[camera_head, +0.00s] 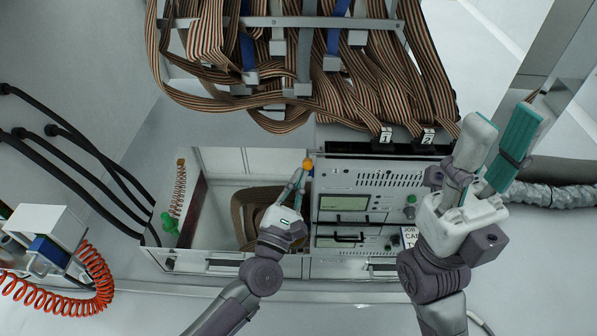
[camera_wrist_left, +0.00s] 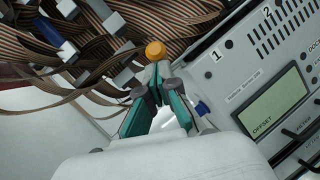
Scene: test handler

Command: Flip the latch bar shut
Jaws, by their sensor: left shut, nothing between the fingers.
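An orange knob (camera_head: 308,163) shows at the left edge of the instrument panel, and it also shows in the left wrist view (camera_wrist_left: 156,50). It may be the end of the latch bar; the bar itself I cannot make out clearly. My left gripper (camera_head: 302,174) is shut and empty, its tips just below the knob in the picture. In the left wrist view the fingertips (camera_wrist_left: 158,72) meet right under the knob; I cannot tell whether they touch it. My right gripper (camera_head: 506,150) is open and empty, raised in front of the panel's right side.
Brown striped ribbon cables (camera_head: 290,80) hang above the panel. The instrument panel (camera_head: 375,177) has displays and handles. An open bay (camera_head: 225,165) lies left of it. Black hoses (camera_head: 80,165) and a red coiled hose (camera_head: 100,285) are at the far left.

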